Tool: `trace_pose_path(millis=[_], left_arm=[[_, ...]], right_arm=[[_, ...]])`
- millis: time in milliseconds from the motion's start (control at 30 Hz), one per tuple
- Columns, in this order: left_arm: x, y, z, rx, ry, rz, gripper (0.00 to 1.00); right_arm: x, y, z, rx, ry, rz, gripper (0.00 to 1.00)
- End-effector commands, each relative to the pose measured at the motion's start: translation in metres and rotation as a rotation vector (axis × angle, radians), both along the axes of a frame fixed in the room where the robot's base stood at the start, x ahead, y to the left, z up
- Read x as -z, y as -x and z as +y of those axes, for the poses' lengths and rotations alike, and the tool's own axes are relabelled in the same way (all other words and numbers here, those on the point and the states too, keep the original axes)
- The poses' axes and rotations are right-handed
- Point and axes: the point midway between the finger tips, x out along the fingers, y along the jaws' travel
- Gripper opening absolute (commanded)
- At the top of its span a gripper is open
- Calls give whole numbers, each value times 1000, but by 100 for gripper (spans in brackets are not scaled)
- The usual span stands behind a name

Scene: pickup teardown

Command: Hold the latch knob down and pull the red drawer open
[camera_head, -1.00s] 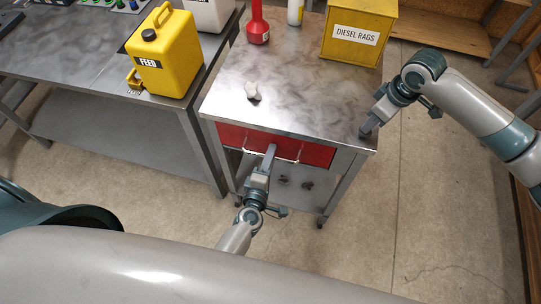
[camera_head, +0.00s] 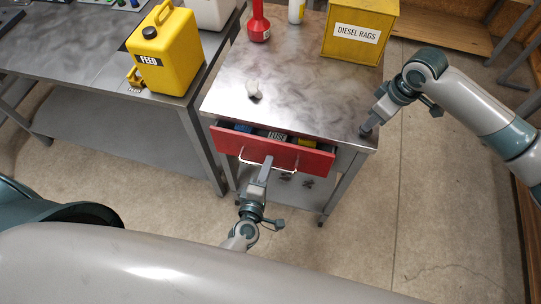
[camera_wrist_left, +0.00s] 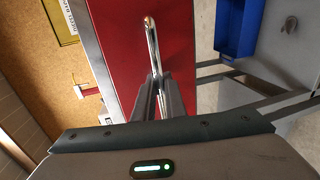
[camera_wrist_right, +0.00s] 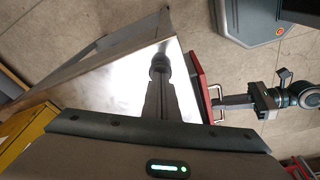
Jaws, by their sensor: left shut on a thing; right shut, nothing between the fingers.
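The red drawer (camera_head: 307,160) stands partly open at the front of the metal table, its inside visible. My left gripper (camera_head: 267,163) is shut on the drawer's silver handle (camera_head: 284,169). The left wrist view shows the handle (camera_wrist_left: 150,32) between the fingers, against the red front (camera_wrist_left: 112,35). My right gripper (camera_head: 368,127) is shut, pointing down at the tabletop's front right corner. In the right wrist view its fingertips (camera_wrist_right: 160,82) meet a dark round knob (camera_wrist_right: 160,62), apparently the latch knob, pressing on it from above. The fingers partly hide the knob.
Inside the drawer are a blue item (camera_head: 243,127), a "FUSE" label (camera_head: 277,135) and a yellow item (camera_head: 307,142). On the tabletop stand a yellow "DIESEL RAGS" box (camera_head: 352,40), a red bottle (camera_head: 258,28) and a small white object (camera_head: 253,89). A bench with a yellow jug (camera_head: 170,60) is left.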

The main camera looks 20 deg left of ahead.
Motion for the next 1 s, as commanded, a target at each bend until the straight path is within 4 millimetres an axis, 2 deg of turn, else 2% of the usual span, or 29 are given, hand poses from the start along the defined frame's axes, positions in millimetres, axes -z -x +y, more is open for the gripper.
trace_pose_path(millis=[33, 100, 200, 533, 567, 600, 633, 1000], left_arm=[[3, 14, 1, 1, -3, 6, 0], [2, 27, 0, 2, -3, 5, 0], [2, 38, 1, 0, -1, 3, 0], [1, 41, 0, 0, 0, 1, 0], [1, 41, 0, 0, 0, 1, 18], [1, 41, 0, 0, 0, 1, 27], [1, 41, 0, 0, 0, 1, 30], [0, 42, 0, 0, 0, 1, 30]], right_arm=[[1, 0, -1, 1, 2, 1, 0], [1, 0, -1, 1, 2, 1, 0], [1, 0, -1, 1, 1, 2, 0], [2, 1, -1, 1, 2, 3, 0], [2, 1, -1, 1, 2, 3, 0], [2, 1, -1, 1, 2, 3, 0], [2, 1, -1, 1, 2, 3, 0], [1, 1, -1, 1, 1, 2, 0]])
